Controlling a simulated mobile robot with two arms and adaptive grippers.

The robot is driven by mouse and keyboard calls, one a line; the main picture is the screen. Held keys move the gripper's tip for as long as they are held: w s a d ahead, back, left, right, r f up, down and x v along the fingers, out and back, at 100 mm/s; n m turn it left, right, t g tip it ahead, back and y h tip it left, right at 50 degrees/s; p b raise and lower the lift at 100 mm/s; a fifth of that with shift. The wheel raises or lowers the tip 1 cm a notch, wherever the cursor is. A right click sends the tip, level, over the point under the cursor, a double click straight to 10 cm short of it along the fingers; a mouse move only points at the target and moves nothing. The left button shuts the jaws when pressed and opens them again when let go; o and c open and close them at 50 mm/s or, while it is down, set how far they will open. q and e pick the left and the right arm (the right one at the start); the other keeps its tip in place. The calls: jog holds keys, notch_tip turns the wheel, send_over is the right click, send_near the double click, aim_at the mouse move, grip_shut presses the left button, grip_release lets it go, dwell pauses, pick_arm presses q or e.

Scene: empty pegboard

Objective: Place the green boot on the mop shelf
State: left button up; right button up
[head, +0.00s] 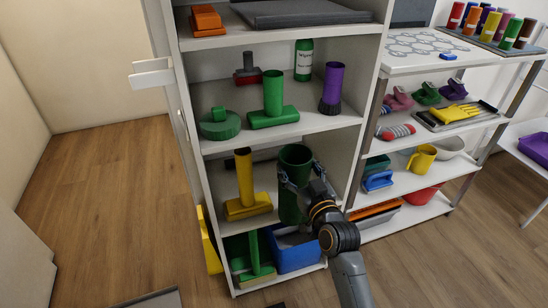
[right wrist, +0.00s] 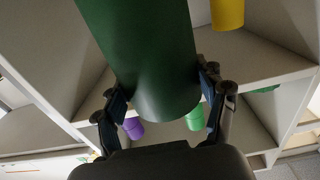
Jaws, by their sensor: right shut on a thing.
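The green boot (head: 293,203) is a tall, dark green, open-topped tube shape, held upright at the right half of the tall cabinet's lower-middle shelf (head: 226,222). A yellow T-shaped mop-like piece (head: 247,190) stands on that shelf, left of the boot. My right gripper (head: 303,178) is shut on the boot, its fingers on either side. In the right wrist view the boot (right wrist: 145,50) fills the space between the fingers (right wrist: 165,90). The boot's foot is partly hidden, and I cannot tell whether it touches the shelf. My left gripper is not in view.
The shelf above holds green pieces (head: 272,105) and a purple boot-like piece (head: 332,90). Below are a green T-shaped piece (head: 256,258) and a blue bin (head: 297,257). The cabinet's right side panel (head: 368,95) is close to my arm.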

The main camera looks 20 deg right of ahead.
pick_arm(q)
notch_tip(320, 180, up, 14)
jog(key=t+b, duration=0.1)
jog(key=b, duration=0.3)
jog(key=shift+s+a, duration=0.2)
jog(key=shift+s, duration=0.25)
pick_arm(e)
jog(key=w+f, duration=0.3)
jog(key=w, duration=1.3)
jog(key=shift+a+f, duration=0.2)
jog(key=shift+a, duration=0.05)
jog(key=shift+f, duration=0.1)
jog(key=o, duration=1.4)
jog(key=shift+f, duration=0.2)
jog(key=o, duration=0.4)
jog(key=shift+o, duration=0.2)
jog(key=shift+r, duration=0.1)
